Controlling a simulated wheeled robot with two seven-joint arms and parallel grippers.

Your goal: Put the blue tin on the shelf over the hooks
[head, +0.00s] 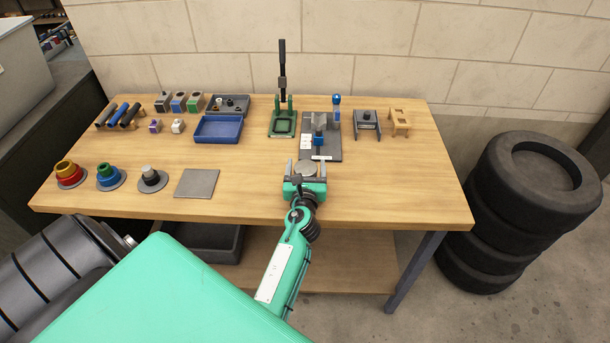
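My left gripper (306,170) reaches over the front middle of the wooden bench. Its two grey fingers stand apart. A round grey disc (306,169) shows between them; I cannot tell whether they touch it or what lies beneath it. A small blue block-shaped container (179,102), which may be the blue tin, stands at the back left between a grey one (163,102) and a green one (195,102). It is well to the left of and behind the gripper. I cannot make out a shelf over hooks. My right gripper is not in view.
A blue tray (219,129), a green lever press (283,118) and a dark plate with fittings (330,148) stand on the bench (390,195). Stacked ring pots (70,174) are at the front left. Tires (530,200) stand right. The bench's right front is clear.

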